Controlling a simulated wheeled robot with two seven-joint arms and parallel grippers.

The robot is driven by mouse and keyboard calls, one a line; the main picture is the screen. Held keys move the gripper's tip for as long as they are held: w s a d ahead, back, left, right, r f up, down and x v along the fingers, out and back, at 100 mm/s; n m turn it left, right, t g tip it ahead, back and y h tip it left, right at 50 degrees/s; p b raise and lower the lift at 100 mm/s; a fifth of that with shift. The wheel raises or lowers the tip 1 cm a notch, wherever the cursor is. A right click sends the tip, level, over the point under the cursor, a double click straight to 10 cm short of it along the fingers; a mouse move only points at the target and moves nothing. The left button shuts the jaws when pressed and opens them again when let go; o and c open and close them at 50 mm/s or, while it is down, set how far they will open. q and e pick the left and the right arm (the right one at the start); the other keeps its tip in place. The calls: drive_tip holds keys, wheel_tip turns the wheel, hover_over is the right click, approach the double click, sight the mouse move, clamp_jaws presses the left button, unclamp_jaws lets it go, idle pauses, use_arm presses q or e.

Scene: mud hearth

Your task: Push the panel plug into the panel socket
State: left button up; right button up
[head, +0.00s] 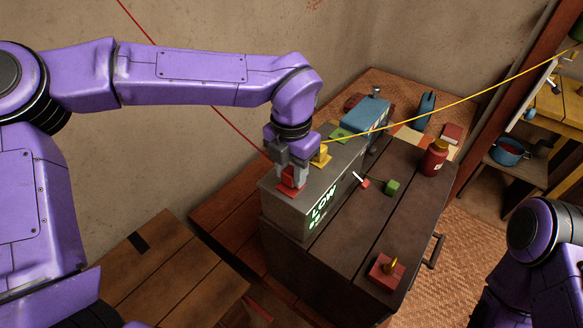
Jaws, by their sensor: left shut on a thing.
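My left gripper (291,172) reaches down over the near left end of a grey box (286,212) whose front shows green "LOW" lettering. It is shut on a small red plug (291,182), which looks like the panel plug. A red cable (215,122) runs from the upper left down to the gripper. Directly under the plug is a flat red patch (285,193) on the box top, which looks like the panel socket. The fingers hide part of both, and I cannot tell whether the plug is seated. My right gripper is out of view; only my right arm shows.
A yellow plug (321,156) with a yellow cable (440,107) stands close beside my gripper. A green patch (341,133) and a blue-topped unit (366,116) are beyond.

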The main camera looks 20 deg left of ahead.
sight(292, 170)
use_arm(q)
drive_tip(key=shift+f+b, duration=0.35)
drive_tip(key=shift+f, duration=0.2)
idle(0.4)
drive_tip(key=o, duration=1.1)
wheel_tip(292, 170, up, 10)
drive_tip(key=shift+r+b, duration=0.25)
drive_tip(key=shift+b, duration=0.3)
